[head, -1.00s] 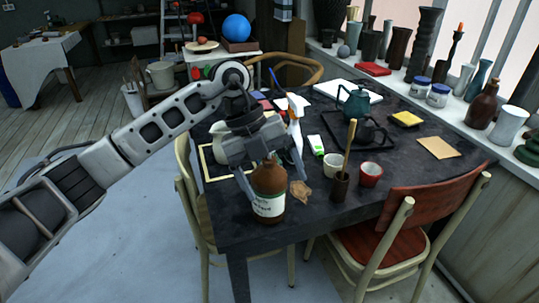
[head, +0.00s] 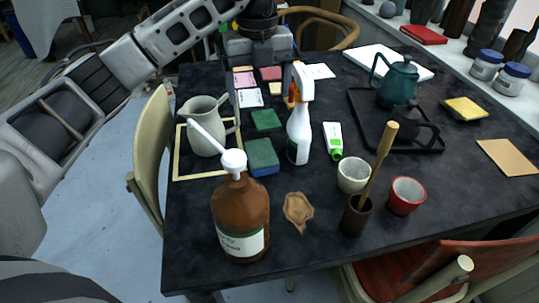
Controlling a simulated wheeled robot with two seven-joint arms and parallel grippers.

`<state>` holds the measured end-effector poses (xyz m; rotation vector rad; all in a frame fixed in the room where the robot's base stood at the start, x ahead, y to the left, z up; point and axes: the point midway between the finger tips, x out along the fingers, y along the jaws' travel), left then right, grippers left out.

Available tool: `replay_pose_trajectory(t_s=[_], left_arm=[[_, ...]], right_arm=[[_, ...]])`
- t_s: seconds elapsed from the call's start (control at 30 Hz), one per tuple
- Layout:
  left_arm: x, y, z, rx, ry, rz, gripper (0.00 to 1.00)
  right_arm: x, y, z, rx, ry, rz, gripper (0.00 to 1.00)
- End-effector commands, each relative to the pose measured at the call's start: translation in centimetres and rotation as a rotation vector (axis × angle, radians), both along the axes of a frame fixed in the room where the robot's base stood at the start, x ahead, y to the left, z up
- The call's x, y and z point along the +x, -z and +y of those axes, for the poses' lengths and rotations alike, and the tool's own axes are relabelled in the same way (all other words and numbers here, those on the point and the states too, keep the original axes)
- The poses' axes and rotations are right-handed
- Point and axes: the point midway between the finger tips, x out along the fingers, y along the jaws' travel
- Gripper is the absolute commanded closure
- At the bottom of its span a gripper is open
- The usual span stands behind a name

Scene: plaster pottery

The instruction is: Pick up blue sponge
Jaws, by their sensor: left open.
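A sponge (head: 261,158) with a dark green top and a blue side lies on the dark table, right of the grey pitcher and behind the brown pump bottle. It is the only sponge I see with blue on it. My left gripper (head: 262,76) is open at the far side of the table, beyond the sponge and apart from it. Its fingers reach down near several small coloured pads, and the spray bottle partly hides one finger. My right gripper is not in view.
A grey pitcher (head: 204,125), brown pump bottle (head: 240,220) and white spray bottle (head: 299,130) stand close around the sponge. A flat green pad (head: 266,120) lies behind it. Cups and a black tray (head: 424,145) with teapots are to the right.

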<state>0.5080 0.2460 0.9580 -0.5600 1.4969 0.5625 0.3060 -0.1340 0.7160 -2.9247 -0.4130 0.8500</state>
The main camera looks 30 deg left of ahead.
Motion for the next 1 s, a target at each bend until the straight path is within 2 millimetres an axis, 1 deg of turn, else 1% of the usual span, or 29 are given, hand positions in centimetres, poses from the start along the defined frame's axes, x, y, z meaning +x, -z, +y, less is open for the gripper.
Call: replay_pose_trajectory(t_s=[0.03,0.17,0.4,0.5,0.6,0.83,1.0], left_arm=[[0.0,0.8,0.0,-0.001,0.000,0.001,0.15],[0.0,2.1,0.0,-0.001,0.001,0.002,0.15],[-0.1,7.2,0.0,0.000,0.000,0.005,0.15],[-0.1,9.1,0.0,-0.002,0.001,0.004,0.15],[-0.1,10.4,0.0,-0.001,0.001,0.002,0.15],[-0.1,12.0,0.0,-0.001,0.001,0.002,0.15],[-0.3,14.6,0.0,0.000,0.000,0.005,0.15]], right_arm=[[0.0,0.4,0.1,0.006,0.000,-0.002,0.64],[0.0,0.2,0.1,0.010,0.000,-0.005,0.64],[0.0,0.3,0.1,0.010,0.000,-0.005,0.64],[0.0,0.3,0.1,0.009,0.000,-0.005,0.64],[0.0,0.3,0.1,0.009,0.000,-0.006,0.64],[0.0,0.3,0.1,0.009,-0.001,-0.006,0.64],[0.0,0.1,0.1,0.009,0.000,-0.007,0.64]])
